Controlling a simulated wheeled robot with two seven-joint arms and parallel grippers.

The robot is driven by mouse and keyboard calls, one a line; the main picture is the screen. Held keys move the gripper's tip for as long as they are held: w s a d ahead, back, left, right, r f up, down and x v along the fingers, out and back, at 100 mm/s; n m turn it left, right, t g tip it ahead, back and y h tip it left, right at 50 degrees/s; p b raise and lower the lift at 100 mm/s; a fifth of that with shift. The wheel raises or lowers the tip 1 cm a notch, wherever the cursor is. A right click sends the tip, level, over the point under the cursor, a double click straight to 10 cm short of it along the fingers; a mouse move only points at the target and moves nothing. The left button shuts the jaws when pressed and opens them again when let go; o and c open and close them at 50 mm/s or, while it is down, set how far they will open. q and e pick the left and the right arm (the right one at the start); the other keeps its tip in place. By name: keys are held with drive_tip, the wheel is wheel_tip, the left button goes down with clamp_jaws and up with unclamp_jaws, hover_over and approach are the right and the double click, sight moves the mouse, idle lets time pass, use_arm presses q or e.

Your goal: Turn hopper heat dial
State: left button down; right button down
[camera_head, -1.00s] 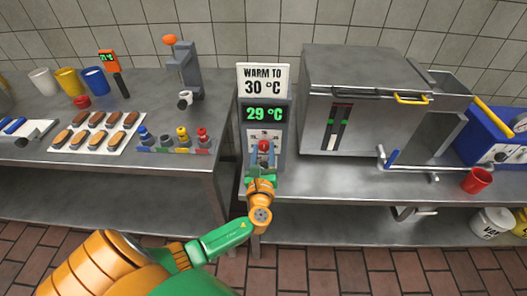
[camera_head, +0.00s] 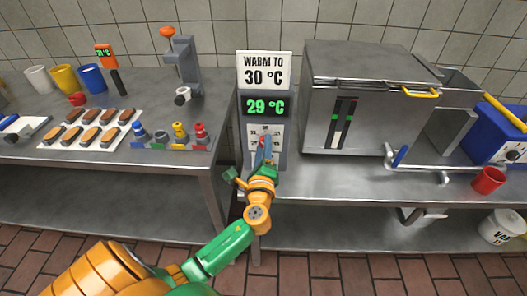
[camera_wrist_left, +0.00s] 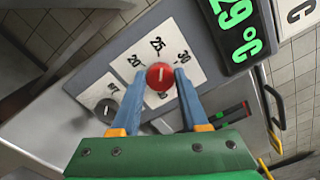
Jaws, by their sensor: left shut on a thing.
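The red heat dial (camera_wrist_left: 160,77) sits on a white scale plate marked 20, 25 and 30 in the left wrist view. Its white line points roughly toward 25. My left gripper (camera_wrist_left: 157,88) is shut on the dial, one blue finger on each side. In the head view the left gripper (camera_head: 263,148) is turned partly edge-on at the panel and hides most of the dial. The green display (camera_head: 266,106) above reads 29 °C. The sign (camera_head: 264,71) on top says WARM TO 30 °C. My right gripper is out of view.
A grey knob (camera_wrist_left: 106,110) sits beside the dial. The steel hopper machine (camera_head: 365,100) stands to the right, with a pipe and a red cup (camera_head: 488,180). On the left table are a tray of pastries (camera_head: 92,130), nozzles and several cups.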

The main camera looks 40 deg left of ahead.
use_arm(q)
drive_tip(key=shift+f+n+b, duration=0.15)
drive_tip(key=shift+n+b, duration=0.25)
drive_tip(key=shift+n, duration=0.5)
drive_tip(key=shift+c, duration=2.1)
unclamp_jaws()
drive_tip(key=b+v, duration=0.1)
drive_tip(key=v, duration=0.6)
